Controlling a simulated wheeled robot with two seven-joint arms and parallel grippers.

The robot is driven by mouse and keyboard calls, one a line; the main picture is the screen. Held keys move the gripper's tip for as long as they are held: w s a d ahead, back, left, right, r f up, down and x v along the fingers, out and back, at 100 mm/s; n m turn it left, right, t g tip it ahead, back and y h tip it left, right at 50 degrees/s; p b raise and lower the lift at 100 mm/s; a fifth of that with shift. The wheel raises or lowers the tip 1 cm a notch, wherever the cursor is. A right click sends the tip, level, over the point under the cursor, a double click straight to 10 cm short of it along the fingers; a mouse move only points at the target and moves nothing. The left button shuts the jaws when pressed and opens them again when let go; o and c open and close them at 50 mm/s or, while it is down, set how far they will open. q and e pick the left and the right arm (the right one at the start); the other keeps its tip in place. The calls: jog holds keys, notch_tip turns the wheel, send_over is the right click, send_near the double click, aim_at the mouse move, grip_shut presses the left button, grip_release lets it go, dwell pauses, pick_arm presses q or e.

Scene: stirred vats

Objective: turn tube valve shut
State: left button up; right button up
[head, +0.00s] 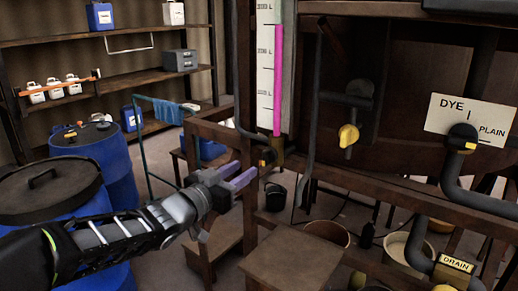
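The sight tube (278,80) stands upright beside a white scale and holds magenta liquid up to near its top mark. At its foot is a small valve (267,156) with a dark body and a yellow-orange part; its exact handle angle is too small to tell. My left gripper (248,171) reaches in from the left, with its two purple fingers apart and pointing at the valve. They appear a little short of it, below and to its left, with nothing between them. My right gripper is not in view.
A wooden rail (330,172) runs below the valve, with a wooden step (300,262) in front. A yellow-handled valve (348,135), a DYE/PLAIN valve (462,138) and a DRAIN pipe (455,264) are to the right. Blue drums (108,160) stand left.

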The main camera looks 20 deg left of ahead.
aim_at(264, 158)
pick_arm(q)
jog(key=shift+h, duration=0.4)
jog(key=x, duration=0.8)
jog(key=shift+s+d+r+p, duration=0.1)
jog(key=shift+d+p, duration=0.2)
jog(key=shift+p, duration=0.05)
grip_shut()
dwell(0.4)
